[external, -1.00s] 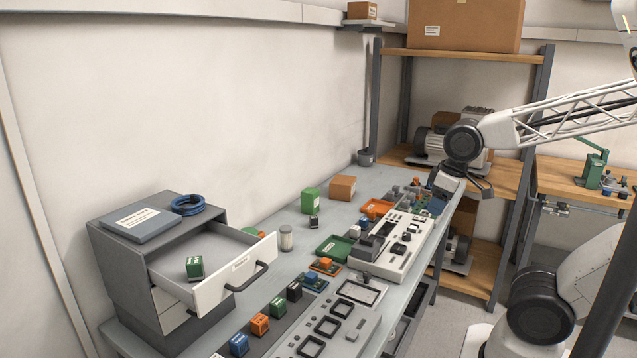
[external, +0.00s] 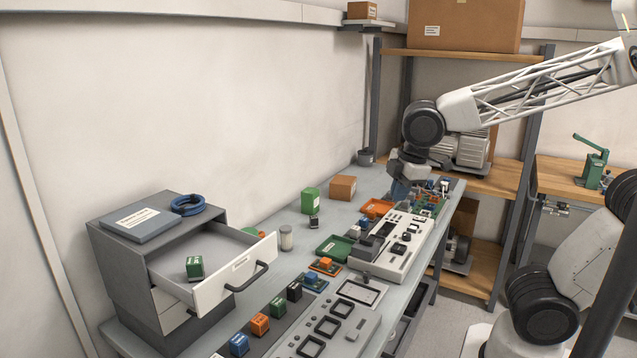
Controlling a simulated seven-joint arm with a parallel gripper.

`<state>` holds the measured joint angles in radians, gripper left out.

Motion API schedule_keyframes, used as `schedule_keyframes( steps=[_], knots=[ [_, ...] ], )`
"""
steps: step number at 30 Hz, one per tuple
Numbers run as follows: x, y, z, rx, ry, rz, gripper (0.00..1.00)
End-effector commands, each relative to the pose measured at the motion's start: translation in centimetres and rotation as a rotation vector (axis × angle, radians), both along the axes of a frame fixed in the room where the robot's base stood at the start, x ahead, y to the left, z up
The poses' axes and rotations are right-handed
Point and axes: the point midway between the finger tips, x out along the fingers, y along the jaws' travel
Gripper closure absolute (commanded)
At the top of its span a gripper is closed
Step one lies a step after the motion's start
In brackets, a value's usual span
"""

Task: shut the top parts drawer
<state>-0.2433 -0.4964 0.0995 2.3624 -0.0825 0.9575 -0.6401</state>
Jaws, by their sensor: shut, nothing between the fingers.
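The top parts drawer (external: 236,277) stands pulled out of the grey cabinet (external: 122,272) at the left end of the bench. Its white front has a dark bar handle (external: 248,278) and faces right. A green block-shaped part (external: 195,267) lies inside it. My gripper (external: 398,196) is shut and empty, above the far part of the bench near the orange tray, well apart from the drawer. Its fingertips are small and partly hard to make out.
Several coloured relays line the bench front. A blue coil (external: 188,205) lies on the cabinet.

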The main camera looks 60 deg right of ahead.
Motion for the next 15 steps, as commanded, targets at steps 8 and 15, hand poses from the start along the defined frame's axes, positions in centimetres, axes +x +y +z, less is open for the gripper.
schedule_keyframes(
  steps=[8,15],
  knots=[
    [3.3,6.0,1.6,-0.106,0.002,0.445,1.00],
    [5.5,11.7,2.8,-0.200,-0.001,0.828,1.00]
  ],
)
